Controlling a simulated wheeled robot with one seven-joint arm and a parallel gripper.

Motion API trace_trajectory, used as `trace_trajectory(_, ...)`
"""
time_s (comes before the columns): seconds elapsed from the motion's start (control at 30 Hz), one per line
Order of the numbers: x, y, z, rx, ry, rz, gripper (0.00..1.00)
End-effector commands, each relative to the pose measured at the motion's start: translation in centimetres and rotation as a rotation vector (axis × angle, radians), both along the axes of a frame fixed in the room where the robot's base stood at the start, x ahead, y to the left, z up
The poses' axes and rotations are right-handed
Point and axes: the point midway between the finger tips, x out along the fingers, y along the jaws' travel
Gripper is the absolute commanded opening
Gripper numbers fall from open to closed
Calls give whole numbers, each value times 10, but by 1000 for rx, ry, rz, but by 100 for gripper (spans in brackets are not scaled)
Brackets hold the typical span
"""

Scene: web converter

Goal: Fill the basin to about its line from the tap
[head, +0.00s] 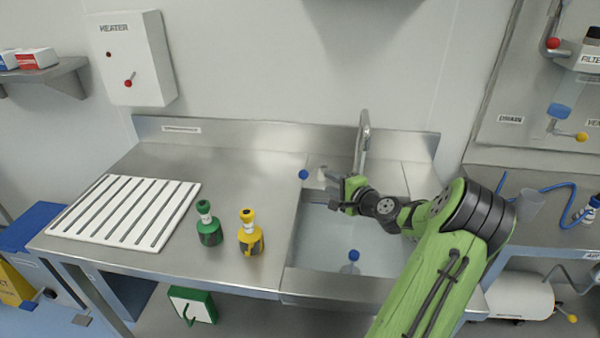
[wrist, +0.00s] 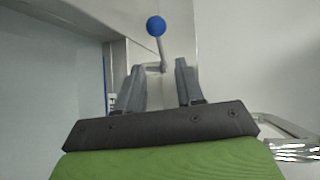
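The steel basin (head: 308,245) is sunk into the right part of the bench; its inside looks pale, and I cannot tell whether it holds water. A blue-knobbed piece (head: 353,255) stands low inside it. The curved tap (head: 362,140) rises behind the basin; a shiny metal part shows at lower right in the wrist view. A lever with a blue ball knob (head: 303,175) is at the basin's back left. My gripper (head: 332,188) is just right of the knob. In the wrist view its fingers (wrist: 160,82) are apart, with the knob (wrist: 155,26) beyond them. A thin blue line (wrist: 104,78) shows left.
A green bottle (head: 209,228) and a yellow bottle (head: 250,238) stand left of the basin. A white slatted rack (head: 125,212) lies farther left. The heater box (head: 133,58) is on the wall. My arm covers the basin's right side. The bench behind the bottles is clear.

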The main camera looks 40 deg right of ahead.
Motion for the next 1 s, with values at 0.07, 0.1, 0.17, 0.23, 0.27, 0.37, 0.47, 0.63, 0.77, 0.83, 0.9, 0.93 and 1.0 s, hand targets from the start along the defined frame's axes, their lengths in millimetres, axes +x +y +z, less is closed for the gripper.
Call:
trace_trajectory(0.07,20,-2,-6,-1,-1,6,37)
trace_trajectory(0.1,30,-4,-8,0,-1,5,37)
trace_trajectory(0.17,45,-7,-12,-1,-1,5,37)
trace_trajectory(0.23,62,-10,-16,-1,0,4,37)
trace_trajectory(0.27,69,-12,-18,-1,0,5,37)
trace_trajectory(0.37,93,-16,-24,-2,0,6,37)
trace_trajectory(0.47,112,-21,-29,-1,0,2,37)
trace_trajectory(0.63,130,-24,-33,0,2,2,37)
trace_trajectory(0.77,132,-25,-33,-1,2,2,37)
trace_trajectory(0.83,132,-25,-33,-1,3,2,37)
trace_trajectory(0.9,132,-25,-33,-1,3,2,37)
trace_trajectory(0.93,132,-25,-33,-1,3,2,32)
trace_trajectory(1.0,132,-25,-33,-1,3,2,22)
